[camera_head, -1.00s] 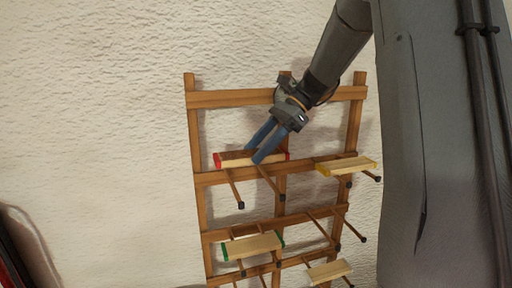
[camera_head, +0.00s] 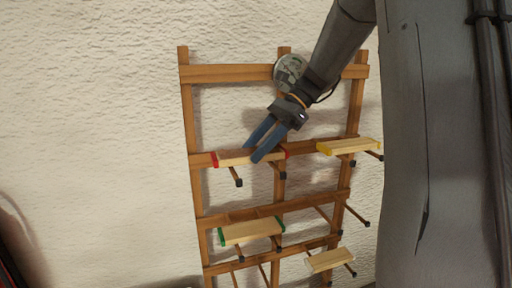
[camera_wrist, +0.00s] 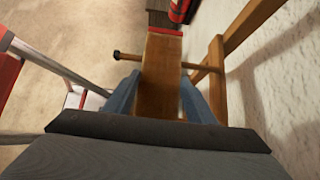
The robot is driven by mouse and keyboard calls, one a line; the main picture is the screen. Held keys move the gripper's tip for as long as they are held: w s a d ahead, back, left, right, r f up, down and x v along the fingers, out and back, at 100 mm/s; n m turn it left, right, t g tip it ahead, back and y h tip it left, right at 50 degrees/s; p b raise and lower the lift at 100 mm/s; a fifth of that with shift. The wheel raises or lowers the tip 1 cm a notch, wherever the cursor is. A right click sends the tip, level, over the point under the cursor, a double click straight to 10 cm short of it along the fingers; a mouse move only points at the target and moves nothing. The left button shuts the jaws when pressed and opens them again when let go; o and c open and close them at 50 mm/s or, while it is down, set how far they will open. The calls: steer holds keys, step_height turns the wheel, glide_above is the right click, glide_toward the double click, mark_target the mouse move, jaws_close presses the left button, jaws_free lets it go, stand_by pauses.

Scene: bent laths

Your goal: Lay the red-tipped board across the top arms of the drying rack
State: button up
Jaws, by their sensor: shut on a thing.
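The red-tipped board (camera_head: 234,159) is a pale lath with red ends. My gripper (camera_head: 256,152) is shut on it, with a blue finger on each side. The board lies level at the upper left arms of the wooden drying rack (camera_head: 224,73). Its two top left arms (camera_head: 235,175) stick out beneath it. In the wrist view the board (camera_wrist: 160,85) runs away from me to its red tip, and one arm (camera_wrist: 128,56) with a dark end cap crosses under it. Whether the board touches the arms I cannot tell.
A yellow-tipped board (camera_head: 350,147) lies on the upper right arms. A green-tipped board (camera_head: 250,231) lies on lower left arms, and another pale board (camera_head: 330,260) lies lower right. The textured wall is behind the rack. Open room lies left of the rack.

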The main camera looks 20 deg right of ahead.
mark_target(276, 149)
steer(key=shift+f, duration=0.5)
stand_by(0.3)
steer(key=o, duration=1.3)
steer(key=b+v, duration=0.2)
steer(key=v, duration=0.5)
steer(key=shift+d+r, duration=0.25)
steer(key=shift+d, duration=0.1)
steer(key=shift+s, duration=0.1)
